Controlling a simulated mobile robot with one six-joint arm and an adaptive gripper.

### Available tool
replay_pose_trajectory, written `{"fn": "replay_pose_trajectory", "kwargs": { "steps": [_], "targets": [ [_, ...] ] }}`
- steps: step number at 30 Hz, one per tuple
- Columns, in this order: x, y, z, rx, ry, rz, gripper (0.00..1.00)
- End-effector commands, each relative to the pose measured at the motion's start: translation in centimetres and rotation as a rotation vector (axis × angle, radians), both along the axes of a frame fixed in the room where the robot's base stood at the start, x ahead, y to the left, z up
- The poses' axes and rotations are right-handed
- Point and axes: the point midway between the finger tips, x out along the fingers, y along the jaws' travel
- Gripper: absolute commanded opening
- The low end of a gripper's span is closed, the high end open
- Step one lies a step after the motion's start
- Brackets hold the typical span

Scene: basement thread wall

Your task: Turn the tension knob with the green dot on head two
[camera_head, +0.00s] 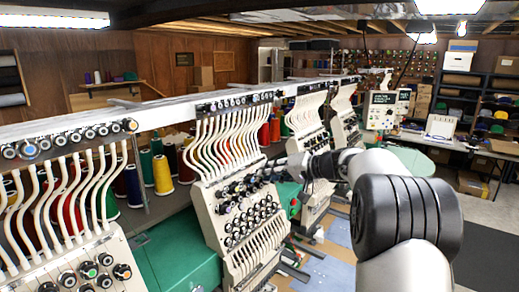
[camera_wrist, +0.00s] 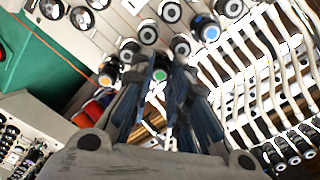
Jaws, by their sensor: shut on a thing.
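The knob with the green dot (camera_wrist: 159,75) shows in the wrist view between the two fingers of my gripper (camera_wrist: 163,70). The fingers are closed on its sides, and they hide part of it. In the head view my gripper (camera_head: 262,173) reaches in from the right to the upper knob rows of the middle head (camera_head: 212,212). The held knob cannot be told apart there. Other black and silver knobs sit close around it in the wrist view, among them one with a blue dot (camera_wrist: 211,33).
White curved thread tubes (camera_head: 215,145) run above the knobs. The left head (camera_head: 65,270) has its own knobs, one with a green dot (camera_head: 88,270). Thread cones (camera_head: 162,175) stand behind the heads. A green machine cover (camera_head: 180,255) lies between the heads.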

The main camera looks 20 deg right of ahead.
Motion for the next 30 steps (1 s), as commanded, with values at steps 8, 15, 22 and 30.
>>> {"fn": "replay_pose_trajectory", "kwargs": {
  "steps": [8,15,22,30],
  "targets": [
    [-0.05,0.79,0.02,0.008,0.002,0.017,0.00],
    [-0.04,0.74,0.05,0.008,0.002,0.016,0.26],
    [-0.03,0.49,0.05,0.006,0.001,0.011,0.38],
    [-0.10,0.28,0.05,0.005,0.001,0.007,0.38]
  ]
}}
